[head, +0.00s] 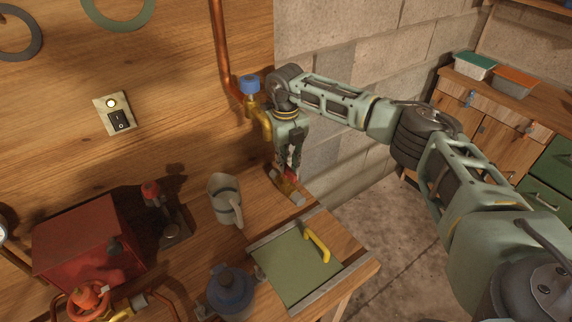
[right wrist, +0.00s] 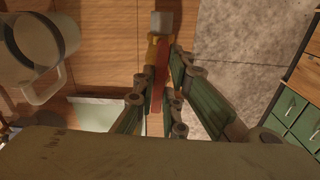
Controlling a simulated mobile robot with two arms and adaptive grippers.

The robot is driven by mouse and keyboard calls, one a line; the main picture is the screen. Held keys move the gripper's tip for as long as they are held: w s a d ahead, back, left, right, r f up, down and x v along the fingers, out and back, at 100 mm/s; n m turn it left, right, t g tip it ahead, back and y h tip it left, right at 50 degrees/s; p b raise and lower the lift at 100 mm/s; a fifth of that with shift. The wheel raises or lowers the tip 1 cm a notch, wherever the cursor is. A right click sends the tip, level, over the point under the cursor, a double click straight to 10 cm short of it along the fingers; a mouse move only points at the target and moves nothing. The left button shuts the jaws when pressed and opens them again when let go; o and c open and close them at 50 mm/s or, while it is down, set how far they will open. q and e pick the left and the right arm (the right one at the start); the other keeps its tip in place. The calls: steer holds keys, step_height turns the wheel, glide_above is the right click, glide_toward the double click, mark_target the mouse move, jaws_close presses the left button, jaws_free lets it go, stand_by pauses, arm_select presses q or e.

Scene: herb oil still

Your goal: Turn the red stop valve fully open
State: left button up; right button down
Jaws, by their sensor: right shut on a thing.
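The red stop valve (head: 285,187) sits at the right edge of the wooden bench, with a brass body, grey ends and a red handle. It also shows in the right wrist view, where the red handle (right wrist: 160,76) is a long bar. My right gripper (head: 289,166) points down from above and is shut on the red handle, with a finger on each side. The gripper and fingers hide part of the valve in both views. My left gripper is not in view.
A grey jug (head: 223,197) stands left of the valve. A green panel with a yellow handle (head: 317,245) lies in front. A brass valve with a blue cap (head: 249,85) is on the copper pipe behind. A red box (head: 75,245) and an orange-red handwheel (head: 88,299) are farther left.

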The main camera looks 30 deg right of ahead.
steer(key=shift+w+r+n, duration=0.1)
steer(key=shift+r+n, duration=0.05)
steer(key=shift+n, duration=0.55)
steer(key=c, duration=1.8)
jaws_free()
step_height(320, 180, up, 12)
steer(key=shift+f, duration=0.1)
